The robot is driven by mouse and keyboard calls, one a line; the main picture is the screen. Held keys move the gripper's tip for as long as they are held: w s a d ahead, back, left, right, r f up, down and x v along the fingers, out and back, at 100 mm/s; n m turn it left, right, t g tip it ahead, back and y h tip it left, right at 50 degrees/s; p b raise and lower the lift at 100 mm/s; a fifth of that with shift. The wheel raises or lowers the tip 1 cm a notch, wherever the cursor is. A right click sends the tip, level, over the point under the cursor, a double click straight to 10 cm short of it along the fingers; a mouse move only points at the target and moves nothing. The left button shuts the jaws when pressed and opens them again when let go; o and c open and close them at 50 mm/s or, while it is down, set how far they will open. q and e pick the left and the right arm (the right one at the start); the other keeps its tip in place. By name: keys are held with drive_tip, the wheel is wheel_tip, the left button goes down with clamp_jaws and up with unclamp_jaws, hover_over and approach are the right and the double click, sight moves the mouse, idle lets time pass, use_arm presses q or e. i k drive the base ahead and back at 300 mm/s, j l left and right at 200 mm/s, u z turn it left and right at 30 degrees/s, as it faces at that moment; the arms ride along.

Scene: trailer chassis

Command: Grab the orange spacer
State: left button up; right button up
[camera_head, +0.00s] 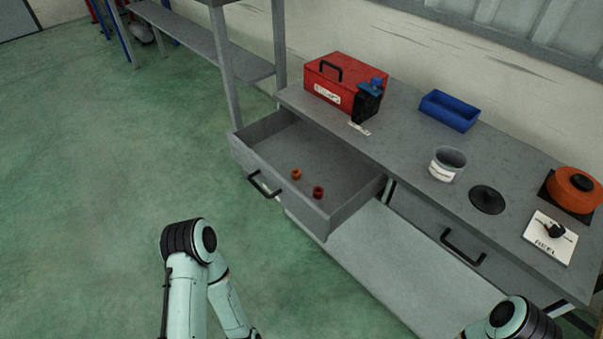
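A small orange spacer (297,174) lies in the open drawer (258,155) of the grey workbench. A small red ring-like piece (318,192) lies in the same drawer, a little to the right and nearer the drawer's front. My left arm comes up at the bottom, in front of the drawer, with its elbow bent; its gripper is below the frame edge. My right arm shows only in part at the bottom right corner, and its gripper is out of view. Neither arm touches the drawer.
A second drawer (440,233) is shut. Green floor at left is clear.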

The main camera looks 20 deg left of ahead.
sight(295, 172)
drive_tip(key=i+j+z, duration=0.15)
drive_tip(key=j, duration=0.5)
drive_tip(key=i+j+z, duration=0.1)
drive_tip(key=j, duration=0.5)
drive_tip(key=i+j+z, duration=0.15)
drive_tip(key=j, duration=0.5)
drive_tip(key=k, duration=0.05)
